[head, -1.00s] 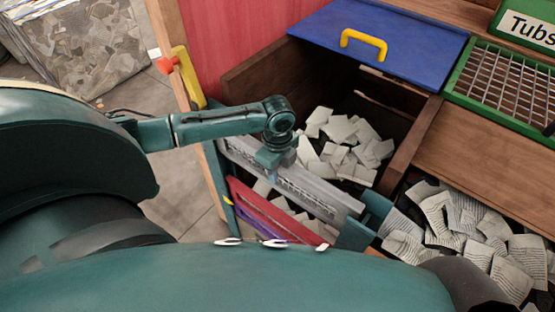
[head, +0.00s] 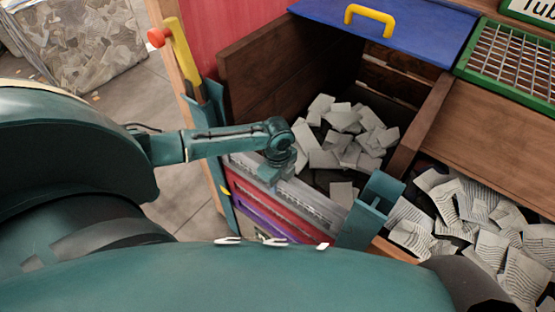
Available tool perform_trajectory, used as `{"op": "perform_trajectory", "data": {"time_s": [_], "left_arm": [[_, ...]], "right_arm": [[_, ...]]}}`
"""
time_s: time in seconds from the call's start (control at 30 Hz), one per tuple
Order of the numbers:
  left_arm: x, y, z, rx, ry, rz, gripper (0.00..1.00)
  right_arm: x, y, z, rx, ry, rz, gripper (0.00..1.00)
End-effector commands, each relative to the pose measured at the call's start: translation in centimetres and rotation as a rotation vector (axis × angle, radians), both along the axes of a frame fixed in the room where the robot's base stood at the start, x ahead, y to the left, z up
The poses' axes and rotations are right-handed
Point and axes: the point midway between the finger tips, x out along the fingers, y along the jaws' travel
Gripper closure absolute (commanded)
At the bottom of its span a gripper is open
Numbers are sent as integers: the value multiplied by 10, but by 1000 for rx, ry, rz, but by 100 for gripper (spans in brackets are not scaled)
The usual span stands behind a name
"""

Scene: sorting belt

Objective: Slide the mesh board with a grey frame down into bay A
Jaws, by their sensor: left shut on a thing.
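My left gripper (head: 277,174) comes in from the left and is shut on the top edge of the board with a grey frame (head: 316,205). The board stands on edge, its long side sloping down to the right. It lies between a teal post at the left (head: 208,125) and a teal post at the right (head: 372,205). Its lower part is hidden by the red and purple panels in front. No letter marking bay A shows, so I cannot tell how deep the board sits in it. My right gripper is out of view.
Behind the board is a wooden bin (head: 255,70) with white paper pieces (head: 345,140). A blue lid with a yellow handle (head: 369,18) lies at its back. A green-framed grille (head: 512,62) is at the right, above more paper (head: 470,225). A yellow lever with a red knob (head: 180,45) stands at the left.

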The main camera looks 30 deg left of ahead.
Motion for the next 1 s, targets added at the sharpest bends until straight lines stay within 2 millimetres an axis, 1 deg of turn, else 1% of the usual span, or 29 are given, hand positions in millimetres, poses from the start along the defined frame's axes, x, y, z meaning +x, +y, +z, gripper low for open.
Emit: {"op": "perform_trajectory", "data": {"time_s": [0.03, 0.1, 0.47, 0.9, 0.93, 1.0], "left_arm": [[1, 0, -6, -1, -2, 0, 100], [1, -1, -8, -1, -3, 0, 100], [1, -1, -8, -1, -3, -1, 100], [1, -1, -23, -1, -3, -1, 100], [1, -1, -22, -1, -3, -1, 73], [1, 0, -21, -1, -3, -1, 67]], "right_arm": [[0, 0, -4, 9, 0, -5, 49], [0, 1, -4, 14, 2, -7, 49], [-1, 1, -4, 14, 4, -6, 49], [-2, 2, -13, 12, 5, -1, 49], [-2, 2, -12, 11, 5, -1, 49], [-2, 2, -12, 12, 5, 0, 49]]}}
